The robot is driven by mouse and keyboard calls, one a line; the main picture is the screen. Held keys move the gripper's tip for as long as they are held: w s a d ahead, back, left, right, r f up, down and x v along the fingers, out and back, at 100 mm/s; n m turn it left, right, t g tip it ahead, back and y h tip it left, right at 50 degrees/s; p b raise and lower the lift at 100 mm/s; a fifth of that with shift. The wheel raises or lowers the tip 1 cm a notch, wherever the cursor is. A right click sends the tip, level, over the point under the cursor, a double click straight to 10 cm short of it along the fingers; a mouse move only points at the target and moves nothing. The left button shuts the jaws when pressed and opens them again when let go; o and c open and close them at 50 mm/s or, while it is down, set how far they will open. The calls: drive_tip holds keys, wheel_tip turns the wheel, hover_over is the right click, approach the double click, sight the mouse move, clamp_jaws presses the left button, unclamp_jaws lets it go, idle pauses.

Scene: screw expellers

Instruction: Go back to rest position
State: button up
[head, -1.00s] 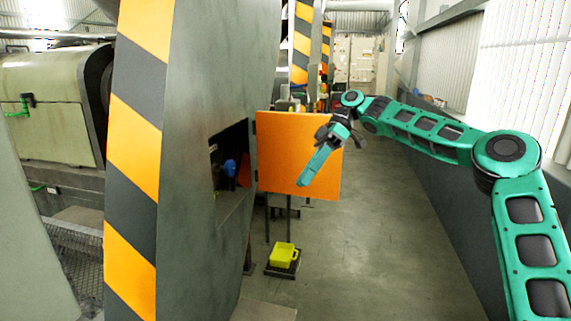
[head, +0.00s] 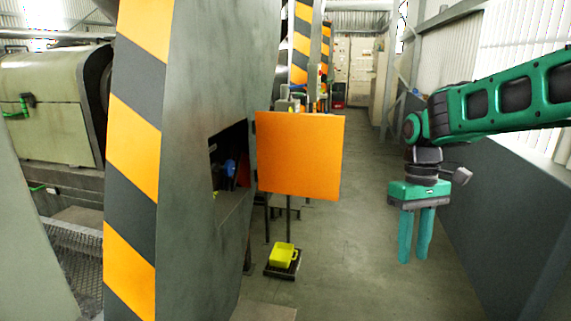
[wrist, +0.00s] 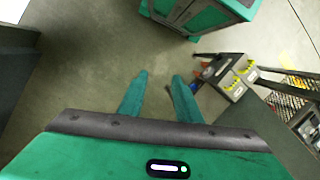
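My gripper (head: 414,250) hangs at the right in the head view, with its two teal fingers pointing down over the aisle. In the wrist view my gripper (wrist: 160,76) shows its fingers apart, with bare floor between them and nothing held. My arm reaches in from the right edge and bends down at the wrist. The gripper is well to the right of the orange door (head: 299,154) and touches nothing.
The orange door stands open beside a recess (head: 228,158) in the grey machine, with a blue part (head: 230,167) inside. A yellow container (head: 283,255) sits low on a dark stand. The aisle floor (head: 350,270) is clear. A low dark wall (head: 500,220) runs along the right.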

drive_tip(key=s+d+f+m, duration=0.1)
drive_tip(key=s+d+m, duration=0.2)
drive_tip(key=s, duration=0.4)
drive_tip(key=s+d+f+m+t, duration=0.1)
drive_tip(key=s+d+f+m, duration=0.1)
drive_tip(key=s+d, duration=0.3)
drive_tip(key=s+d+f+m+t, duration=0.1)
drive_tip(key=s+d+m, duration=0.4)
drive_tip(key=s, duration=0.5)
drive_tip(key=shift+s+f, duration=0.35)
drive_tip(key=shift+f, duration=0.05)
